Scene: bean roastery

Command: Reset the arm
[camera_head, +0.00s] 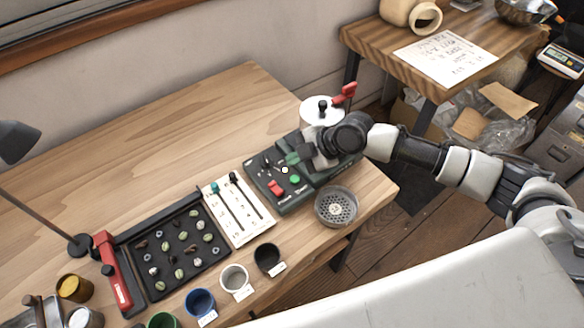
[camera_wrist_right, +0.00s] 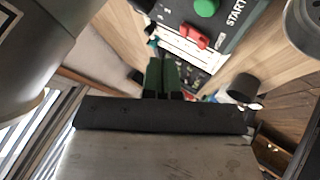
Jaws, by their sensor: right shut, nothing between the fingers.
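My right arm comes in from the right in the head view, over the table's right end. My right gripper (camera_head: 294,160) is above the dark green control panel (camera_head: 290,204) of the roaster. It is shut and empty. In the right wrist view its green fingertips (camera_wrist_right: 162,75) are together, with the panel's green button (camera_wrist_right: 206,7) and red switch (camera_wrist_right: 194,37) beyond them. Whether the fingertips touch the panel I cannot tell. My left gripper is not in view.
The wooden table (camera_head: 150,125) has clear room at the back. A black bean tray (camera_head: 160,292), a white slider board (camera_head: 243,236), a round perforated tray (camera_head: 336,207) and several cups, one black (camera_head: 267,257), stand toward its front. A side table (camera_head: 370,42) is behind my right arm.

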